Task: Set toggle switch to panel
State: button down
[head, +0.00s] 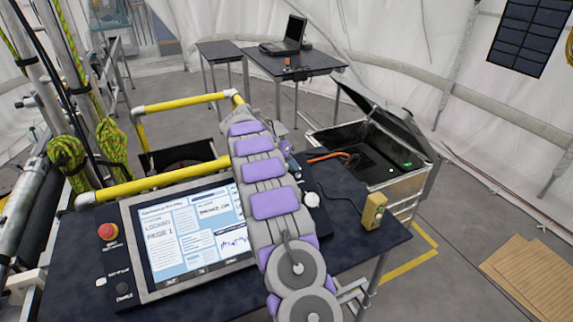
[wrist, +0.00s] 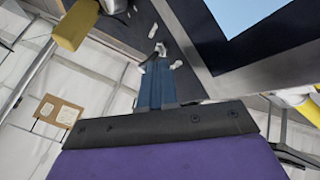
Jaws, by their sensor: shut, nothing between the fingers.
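The dark control panel (head: 355,243) carries a lit screen (head: 190,230); the screen's corner also shows in the wrist view (wrist: 253,12). My gripper (wrist: 157,62) has narrow blue fingers, close together with nothing between them, and points at the dark panel face beside the screen's frame. Small pale and metallic parts (wrist: 160,46) show right at the fingertips. One may be the toggle switch, but its lever and position cannot be made out, nor whether the fingers touch it. In the head view my arm crosses the panel right of the screen and hides that strip.
A red button (head: 108,232) is at the panel's left. A white knob (head: 311,199) and a yellow box (head: 374,211) are at its right. Yellow rails (head: 165,181) run behind. An open case (head: 370,150) stands beyond, and tables with a laptop (head: 287,38) farther back.

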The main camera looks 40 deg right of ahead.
jog(key=shift+d, duration=0.15)
jog(key=shift+a+r+b, duration=0.2)
jog(key=shift+a+b, duration=0.15)
jog(key=shift+a, duration=0.4)
jog(key=shift+b, duration=0.3)
jog(key=shift+s+d+b, duration=0.1)
jog(key=shift+d+b, duration=0.05)
jog(key=shift+b, duration=0.15)
jog(key=shift+d+f+t+b, duration=0.2)
jog(key=shift+d+t+b, duration=0.1)
jog(key=shift+d, duration=0.05)
jog(key=shift+s+a+r+m+h+b, duration=0.25)
jog(key=shift+a+b, duration=0.2)
jog(key=shift+b, duration=0.4)
